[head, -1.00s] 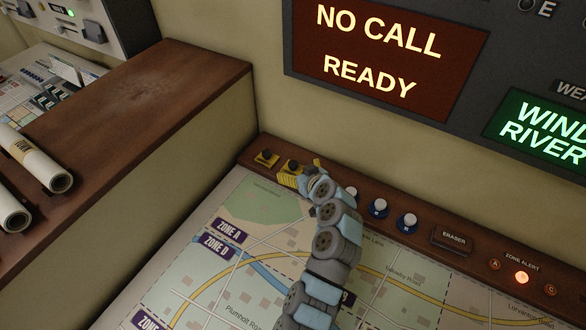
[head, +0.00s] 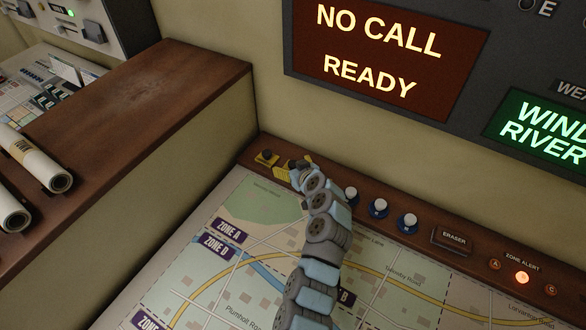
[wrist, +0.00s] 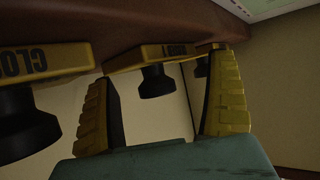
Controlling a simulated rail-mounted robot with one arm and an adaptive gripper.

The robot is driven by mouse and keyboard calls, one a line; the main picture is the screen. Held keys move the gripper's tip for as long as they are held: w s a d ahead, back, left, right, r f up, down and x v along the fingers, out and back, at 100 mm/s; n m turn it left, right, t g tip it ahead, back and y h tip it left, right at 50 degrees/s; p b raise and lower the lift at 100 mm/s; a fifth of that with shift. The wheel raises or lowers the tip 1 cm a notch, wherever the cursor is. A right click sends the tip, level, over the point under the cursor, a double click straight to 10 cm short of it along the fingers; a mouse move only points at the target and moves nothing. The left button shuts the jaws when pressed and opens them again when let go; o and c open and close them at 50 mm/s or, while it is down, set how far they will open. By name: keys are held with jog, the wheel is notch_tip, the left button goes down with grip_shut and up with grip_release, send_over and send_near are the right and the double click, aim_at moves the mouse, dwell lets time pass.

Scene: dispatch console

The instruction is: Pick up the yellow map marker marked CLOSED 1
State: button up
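In the wrist view my gripper (wrist: 164,72) is open, its two yellow ribbed fingers apart. Between them is a yellow map marker (wrist: 150,54) with a black knob (wrist: 155,81); its label is too dark and slanted to read surely. A second yellow marker (wrist: 75,57) with lettering starting "CLO" lies left of the left finger. A further dark knob (wrist: 201,68) shows beside the right finger, partly hidden. In the head view my gripper (head: 296,170) is over the wooden ledge, covering most of one marker. Another yellow marker (head: 266,158) stands clear to its left.
Several blue-based markers with white knobs (head: 378,207) stand along the ledge to the right of my arm. Beyond them are an eraser (head: 452,239) and a lit zone alert button (head: 521,277). The map (head: 265,205) lies in front; a wall rises behind.

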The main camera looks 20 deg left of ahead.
grip_shut()
